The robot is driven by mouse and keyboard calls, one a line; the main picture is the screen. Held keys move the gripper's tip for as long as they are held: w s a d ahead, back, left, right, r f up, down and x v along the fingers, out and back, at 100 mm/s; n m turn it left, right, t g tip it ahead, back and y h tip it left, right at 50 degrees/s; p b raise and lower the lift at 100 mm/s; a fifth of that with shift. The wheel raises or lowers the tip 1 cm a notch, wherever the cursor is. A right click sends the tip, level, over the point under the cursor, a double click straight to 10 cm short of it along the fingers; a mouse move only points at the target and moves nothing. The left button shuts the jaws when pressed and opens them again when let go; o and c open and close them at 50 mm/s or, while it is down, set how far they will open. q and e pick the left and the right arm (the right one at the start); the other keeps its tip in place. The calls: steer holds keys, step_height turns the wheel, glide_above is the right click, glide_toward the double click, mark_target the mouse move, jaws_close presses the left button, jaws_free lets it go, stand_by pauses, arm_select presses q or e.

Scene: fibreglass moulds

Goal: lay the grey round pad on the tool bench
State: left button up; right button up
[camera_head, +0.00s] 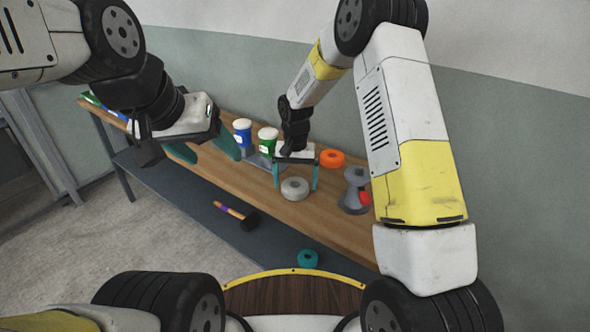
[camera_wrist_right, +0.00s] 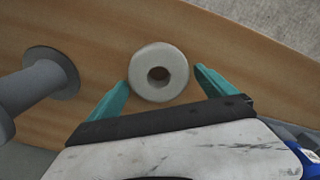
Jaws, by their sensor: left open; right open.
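The grey round pad (camera_head: 295,188), a thick pale ring with a central hole, lies flat on the wooden top of the bench (camera_head: 335,215). In the right wrist view the pad (camera_wrist_right: 144,70) sits between and slightly beyond my right gripper's (camera_wrist_right: 162,77) teal fingertips, with visible gaps on both sides. In the head view my right gripper (camera_head: 296,184) is open above the bench, with one finger on each side of the pad. My left gripper (camera_head: 212,157) is open and empty over the left part of the bench; its fingers are partly hidden by the hand.
An orange ring (camera_head: 332,158) and a grey spool-shaped thing (camera_head: 354,178) with a red piece (camera_head: 365,198) stand right of the pad. Blue (camera_head: 242,135) and green (camera_head: 267,141) tubs stand left. A hammer (camera_head: 237,213) and teal ring (camera_head: 308,259) lie on the dark lower shelf.

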steer(key=s+d+r+t, duration=0.1)
steer(key=s+d+r, duration=0.1)
steer(key=r, duration=0.7)
steer(key=s+d+r, duration=0.1)
steer(key=d+r, duration=0.1)
steer(key=r, duration=0.7)
steer(key=s+d+r+t+y, duration=0.1)
steer(key=s+d+r+t, duration=0.1)
steer(key=s+d+r, duration=0.45)
steer(key=s+d+r+n+t, duration=0.1)
steer(key=s, duration=0.8)
steer(key=s+d+r+t+y, duration=0.1)
steer(key=s+d+r+t, duration=0.1)
steer(key=s, duration=0.6)
steer(key=shift+s+r+n, duration=0.3)
steer(key=shift+s+n, duration=0.1)
